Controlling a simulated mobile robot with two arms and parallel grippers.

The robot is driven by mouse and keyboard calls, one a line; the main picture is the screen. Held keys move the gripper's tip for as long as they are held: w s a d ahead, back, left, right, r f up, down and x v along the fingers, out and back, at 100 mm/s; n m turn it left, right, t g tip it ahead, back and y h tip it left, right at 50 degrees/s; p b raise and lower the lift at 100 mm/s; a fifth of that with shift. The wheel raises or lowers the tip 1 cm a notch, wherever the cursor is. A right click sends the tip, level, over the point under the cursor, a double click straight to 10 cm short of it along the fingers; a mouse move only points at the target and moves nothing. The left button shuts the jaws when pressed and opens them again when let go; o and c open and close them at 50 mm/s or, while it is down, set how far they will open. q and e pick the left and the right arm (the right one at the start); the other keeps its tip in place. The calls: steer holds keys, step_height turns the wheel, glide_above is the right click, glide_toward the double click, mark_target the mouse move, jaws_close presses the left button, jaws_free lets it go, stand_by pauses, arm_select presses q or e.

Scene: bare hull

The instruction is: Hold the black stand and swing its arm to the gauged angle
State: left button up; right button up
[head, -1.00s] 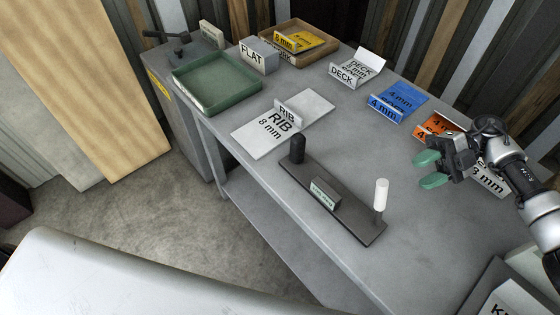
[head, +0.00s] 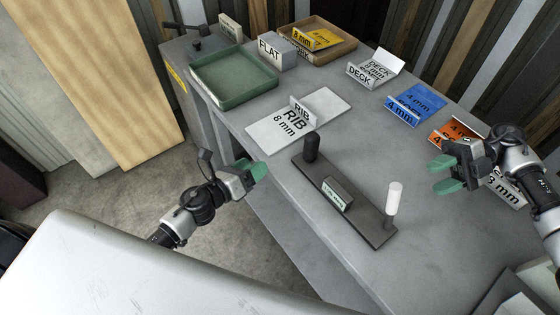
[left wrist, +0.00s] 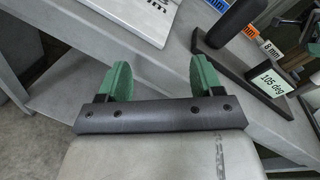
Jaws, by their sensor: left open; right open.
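The black stand (head: 372,228) lies on the grey table, a long dark base with a black upright post (head: 311,148) at its far left end and a white handle (head: 393,198) standing at its near right end. A small gauge label (head: 338,194) sits at its middle; in the left wrist view the label (left wrist: 273,84) reads 105 deg. My left gripper (head: 256,170) is open and empty, off the table's front edge, left of the black post and apart from it. My right gripper (head: 443,174) is open and empty above the table, right of the white handle.
A RIB plate (head: 330,106) lies behind the stand. Farther back are a green tray (head: 247,88), a FLAT block (head: 277,50), a wooden tray (head: 348,42), a DECK holder (head: 385,62), a blue plate (head: 424,98) and an orange plate (head: 457,130).

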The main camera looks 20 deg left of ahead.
mark_target(316, 141)
arm_select(q)
steer(key=d+r+m+h, duration=0.1)
steer(key=d+r+m, duration=0.1)
steer(key=m, duration=0.1)
steer(key=d+r+m+h, duration=0.1)
steer(key=d+r+m, duration=0.1)
steer(key=d, duration=0.1)
steer(key=d+r+m+h, duration=0.1)
steer(key=d+r+m, duration=0.1)
steer(key=m, duration=0.1)
steer(key=shift+s+d+r+m, duration=0.15)
steer(key=shift+s+d+m, duration=0.15)
steer(key=shift+d, duration=0.1)
steer(key=shift+w+d, duration=0.2)
steer(key=shift+d, duration=0.1)
steer(key=x, duration=1)
steer(key=shift+d, duration=0.2)
steer(key=shift+c, duration=0.5)
